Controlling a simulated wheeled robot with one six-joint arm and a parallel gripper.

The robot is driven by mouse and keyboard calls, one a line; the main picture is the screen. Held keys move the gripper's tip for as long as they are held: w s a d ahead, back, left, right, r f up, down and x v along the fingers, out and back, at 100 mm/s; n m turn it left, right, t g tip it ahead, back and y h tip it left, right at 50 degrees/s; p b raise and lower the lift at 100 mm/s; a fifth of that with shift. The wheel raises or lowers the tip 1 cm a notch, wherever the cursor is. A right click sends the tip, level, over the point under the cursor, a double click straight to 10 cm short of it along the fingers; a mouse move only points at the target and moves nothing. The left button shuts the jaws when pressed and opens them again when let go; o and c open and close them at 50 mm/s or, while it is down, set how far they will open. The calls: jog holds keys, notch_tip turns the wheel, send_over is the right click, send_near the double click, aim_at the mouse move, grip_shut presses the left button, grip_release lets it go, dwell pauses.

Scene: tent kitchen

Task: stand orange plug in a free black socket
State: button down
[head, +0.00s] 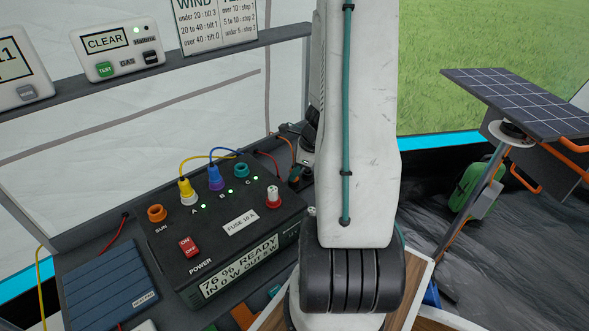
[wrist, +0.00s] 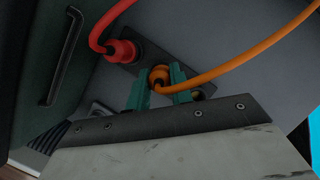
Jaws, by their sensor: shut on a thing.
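In the wrist view the orange plug (wrist: 160,76) sits between the two teal fingertips of my gripper (wrist: 160,87), which is shut on it. An orange cable (wrist: 235,72) runs from it to the upper right. The plug is at a dark socket strip (wrist: 147,55), beside a red plug (wrist: 122,51) with a red cable. I cannot tell whether the orange plug is seated in a socket or just above one. In the head view my gripper and the orange plug are mostly hidden behind my arm and the dark clutter at the bench's back; an orange cable (head: 287,141) shows there.
A power box (head: 240,226) with yellow (head: 186,191) and blue (head: 215,178) plugs stands left of my arm. A blue heating pad (head: 108,281) lies further left. A shelf (head: 180,72) with a gas meter (head: 122,48) runs above. A dark handle (wrist: 62,62) is left in the wrist view.

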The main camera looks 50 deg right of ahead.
jog(key=shift+f, duration=0.1)
jog(key=c, duration=1.2)
grip_release()
jog(key=shift+o, duration=0.2)
jog(key=v, duration=0.7)
jog(key=shift+r, duration=0.4)
jog(key=shift+s, duration=0.1)
